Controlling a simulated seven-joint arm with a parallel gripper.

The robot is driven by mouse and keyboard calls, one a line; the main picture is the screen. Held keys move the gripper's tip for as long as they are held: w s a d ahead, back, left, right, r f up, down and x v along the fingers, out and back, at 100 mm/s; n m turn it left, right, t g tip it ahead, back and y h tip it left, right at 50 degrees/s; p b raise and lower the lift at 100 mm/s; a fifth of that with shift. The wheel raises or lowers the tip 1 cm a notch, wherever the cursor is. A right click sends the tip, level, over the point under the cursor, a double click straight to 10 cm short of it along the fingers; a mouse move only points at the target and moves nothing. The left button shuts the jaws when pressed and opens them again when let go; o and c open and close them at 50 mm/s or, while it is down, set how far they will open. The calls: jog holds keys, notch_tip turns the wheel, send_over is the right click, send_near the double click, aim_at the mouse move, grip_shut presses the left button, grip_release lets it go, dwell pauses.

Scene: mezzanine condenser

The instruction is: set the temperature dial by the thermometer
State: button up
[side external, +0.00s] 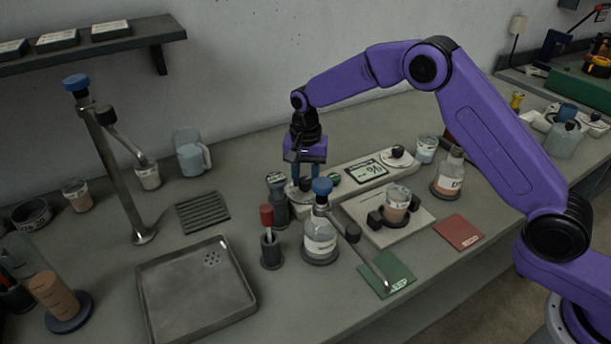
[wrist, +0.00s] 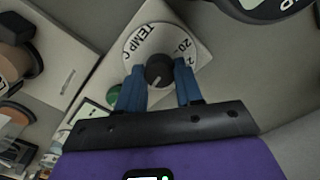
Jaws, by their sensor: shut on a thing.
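The temperature dial (wrist: 147,42) is a white disc marked "TEMP C" and "20" with a dark round knob (wrist: 159,70) in its middle. My gripper (wrist: 158,67) has its blue fingers on both sides of the knob and is shut on it. In the side view my gripper (side external: 304,183) points down at the left end of a pale control panel (side external: 346,187), its fingers hiding most of the dial. The panel has a display (side external: 366,171) whose reading I cannot make out. A dark upright device with a small face (side external: 277,183), perhaps the thermometer, stands just left of the panel.
A second dial (side external: 397,155) sits at the panel's right end. A blue-capped bottle (side external: 319,238) and a red-topped tool in a holder (side external: 269,237) stand close in front. A plate with a clamped cup (side external: 397,203) is to the right. A metal tray (side external: 195,290) lies front left.

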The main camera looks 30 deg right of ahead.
aim_at(306, 179)
jog(key=o, duration=1)
jog(key=shift+o, duration=0.2)
notch_tip(306, 179, up, 18)
jog(key=shift+f, duration=0.25)
